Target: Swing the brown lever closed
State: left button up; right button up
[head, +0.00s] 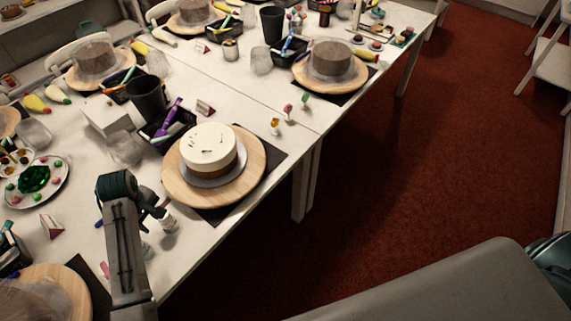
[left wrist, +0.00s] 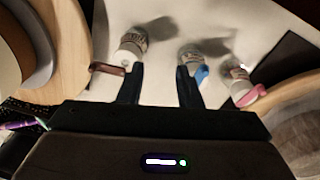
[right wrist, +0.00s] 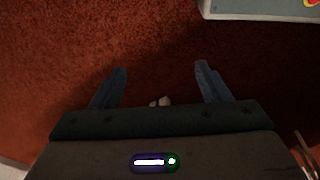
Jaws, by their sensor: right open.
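The brown lever (left wrist: 107,69) sticks out to the left from a small pale bottle (left wrist: 132,45) with a grey end in the left wrist view. In the head view a small white bottle (head: 168,224) stands beside the turntable, close to my left gripper (head: 158,207); its lever cannot be made out there. My left gripper (left wrist: 160,72) is open with nothing between its fingers. Its left finger is just right of the brown lever, and I cannot tell if they touch. My right gripper (right wrist: 160,70) is open and empty over the red carpet.
Similar bottles with a blue lever (left wrist: 201,74) and a pink lever (left wrist: 250,95) stand to the right. A wooden turntable (head: 255,165) with a white-topped cake (head: 209,146) is close by. A black cup (head: 147,97) and black tray (head: 160,140) stand behind. The red floor (head: 420,170) is clear.

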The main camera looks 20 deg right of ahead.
aim_at(167, 198)
pick_arm(q)
jog(key=w+d+r+n+g, duration=0.1)
jog(key=w+d+r+n, duration=0.25)
jog(key=w+r, duration=0.5)
jog(key=f+p, duration=0.1)
jog(key=f, duration=0.3)
jog(key=w+f+p, duration=0.1)
jog(key=f, duration=0.3)
jog(key=f+p, duration=0.1)
jog(key=f, duration=0.3)
jog(key=shift+w+d+f, duration=0.25)
jog(key=shift+w+f, duration=0.05)
jog(key=shift+w, duration=0.1)
pick_arm(e)
jog(key=s+f, duration=0.2)
jog(key=s, duration=0.4)
jog(key=s+f, duration=0.3)
jog(key=s, duration=0.3)
jog(key=shift+s+f+g, duration=0.25)
jog(key=shift+f+g, duration=0.05)
pick_arm(q)
jog(key=shift+c, duration=0.2)
pick_arm(e)
jog(key=shift+d, duration=0.1)
pick_arm(q)
grip_shut()
